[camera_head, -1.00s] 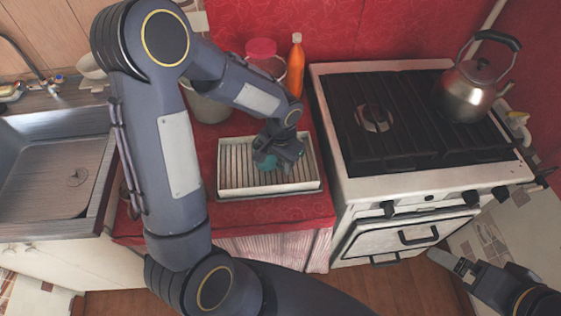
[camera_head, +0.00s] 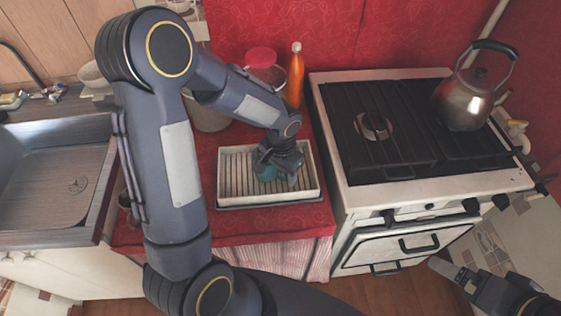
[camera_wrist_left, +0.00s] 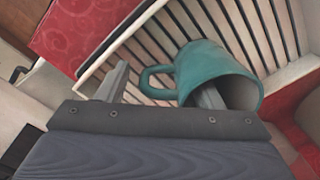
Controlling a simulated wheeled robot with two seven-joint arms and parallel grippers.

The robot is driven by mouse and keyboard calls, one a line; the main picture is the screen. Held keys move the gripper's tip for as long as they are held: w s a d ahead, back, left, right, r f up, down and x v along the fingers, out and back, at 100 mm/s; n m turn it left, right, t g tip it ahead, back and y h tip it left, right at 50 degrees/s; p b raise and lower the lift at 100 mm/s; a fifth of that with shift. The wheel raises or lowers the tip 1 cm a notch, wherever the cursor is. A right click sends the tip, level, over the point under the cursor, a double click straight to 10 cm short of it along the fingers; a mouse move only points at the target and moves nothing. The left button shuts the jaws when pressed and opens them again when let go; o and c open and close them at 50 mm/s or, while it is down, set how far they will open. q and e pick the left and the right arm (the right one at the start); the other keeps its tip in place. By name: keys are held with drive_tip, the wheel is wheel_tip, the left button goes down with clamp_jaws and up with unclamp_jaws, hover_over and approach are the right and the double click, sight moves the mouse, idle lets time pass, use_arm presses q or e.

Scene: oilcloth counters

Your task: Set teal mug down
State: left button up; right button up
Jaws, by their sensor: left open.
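The teal mug (camera_head: 268,173) is in the white slatted dish rack (camera_head: 222,190), partly hidden by my left gripper (camera_head: 280,166). In the left wrist view the mug (camera_wrist_left: 205,68) appears tilted, its open mouth towards the camera and lower right, its handle to the left. My left gripper (camera_wrist_left: 165,80) is open around the mug's near wall: one finger reaches into the mouth, the other is outside, left of the handle. The mug seems to rest on the slats; the exact contact is hidden. My right gripper (camera_head: 450,272) is low at the right, its jaw opening unclear.
The rack stands on a red counter (camera_head: 240,222) between a metal sink (camera_head: 55,175) and a white stove (camera_head: 345,170) with a kettle (camera_head: 465,100). An orange bottle (camera_head: 296,80) and a red-lidded jar (camera_head: 262,60) stand behind the rack.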

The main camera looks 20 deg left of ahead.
use_arm(q)
wheel_tip(320, 180, up, 12)
drive_tip(key=shift+d+f, duration=0.1)
drive_tip(key=shift+f, duration=0.05)
drive_tip(key=s+r+n+t+h, duration=0.2)
drive_tip(key=s+r, duration=0.1)
drive_tip(key=s, duration=0.6)
drive_tip(key=s+r+n+t+h, duration=0.2)
drive_tip(key=s+r+t, duration=0.1)
drive_tip(key=s, duration=0.5)
drive_tip(key=shift+s+n+t, duration=0.3)
drive_tip(key=shift+s, duration=0.05)
